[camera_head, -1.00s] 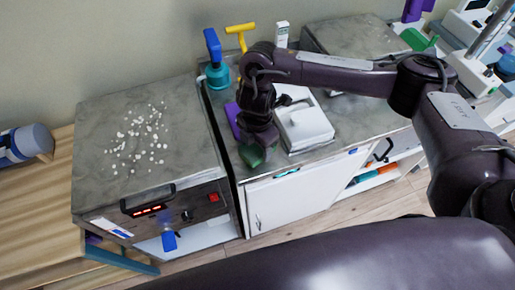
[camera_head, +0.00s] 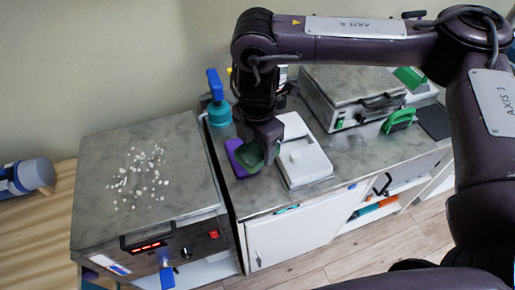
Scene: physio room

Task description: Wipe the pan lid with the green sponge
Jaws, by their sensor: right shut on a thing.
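The pan lid (camera_head: 112,205) is the grey, mottled top of a heater unit at the left, with white specks scattered over its middle. My right gripper (camera_head: 263,148) points down over the counter to the right of the lid. It is shut on the green sponge (camera_head: 250,156), which is dark green and partly hidden by the fingers. The sponge is beside a purple block (camera_head: 235,152) and left of a white box; I cannot tell whether it touches the counter. My left gripper is not in view.
A blue-topped teal spray bottle (camera_head: 218,105) stands behind the gripper. A white box (camera_head: 304,158) lies close to its right. A second grey unit (camera_head: 352,90) and a green brush (camera_head: 400,120) are farther right. A gap separates the lid's unit from the counter.

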